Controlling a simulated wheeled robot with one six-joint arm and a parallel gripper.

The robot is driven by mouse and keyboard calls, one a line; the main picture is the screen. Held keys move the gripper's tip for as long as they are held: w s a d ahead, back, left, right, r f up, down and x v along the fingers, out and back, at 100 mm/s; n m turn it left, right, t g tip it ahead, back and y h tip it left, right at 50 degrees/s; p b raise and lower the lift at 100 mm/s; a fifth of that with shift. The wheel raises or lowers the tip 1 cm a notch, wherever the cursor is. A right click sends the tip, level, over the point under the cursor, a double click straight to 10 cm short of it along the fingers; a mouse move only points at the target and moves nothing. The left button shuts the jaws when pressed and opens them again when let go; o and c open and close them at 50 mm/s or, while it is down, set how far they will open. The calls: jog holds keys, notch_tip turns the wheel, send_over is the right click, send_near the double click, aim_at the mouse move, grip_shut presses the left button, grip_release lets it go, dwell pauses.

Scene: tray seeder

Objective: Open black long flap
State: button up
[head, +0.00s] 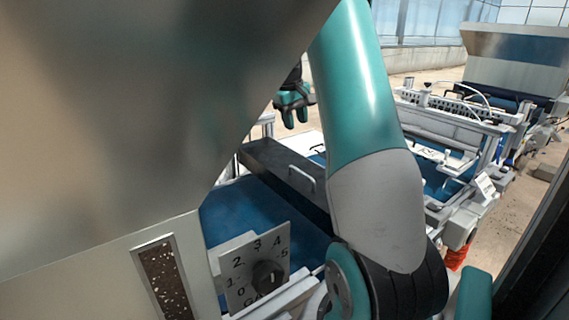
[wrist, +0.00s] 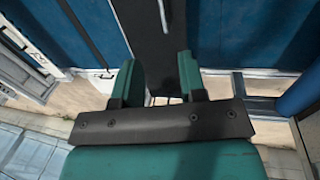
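The black long flap (head: 265,160) lies across the blue belt in the head view, with a silver bar handle (head: 302,177) on it. My arm hides its right part. My gripper (head: 294,113), teal, hangs above and beyond the flap's far side, apart from the handle. In the wrist view my gripper (wrist: 158,72) has its two fingers spread with nothing between them. The dark flap (wrist: 150,35) runs up the picture beyond the fingers, and part of the handle (wrist: 163,14) shows at the top edge.
A large metal hopper (head: 110,110) fills the head view's left side. A numbered dial plate (head: 262,270) stands at the front. The blue belt (head: 245,210) runs under the flap. Another seeder frame (head: 450,130) stands at the right.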

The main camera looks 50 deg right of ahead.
jog(key=p, duration=0.3)
send_near(301, 172)
jog(key=f, duration=0.2)
jog(key=d+f, duration=0.1)
jog(key=f, duration=0.5)
jog(key=shift+s+d+f, duration=0.15)
jog(key=shift+s+d, duration=0.1)
jog(key=shift+d, duration=0.05)
jog(key=shift+c, duration=0.5)
grip_shut()
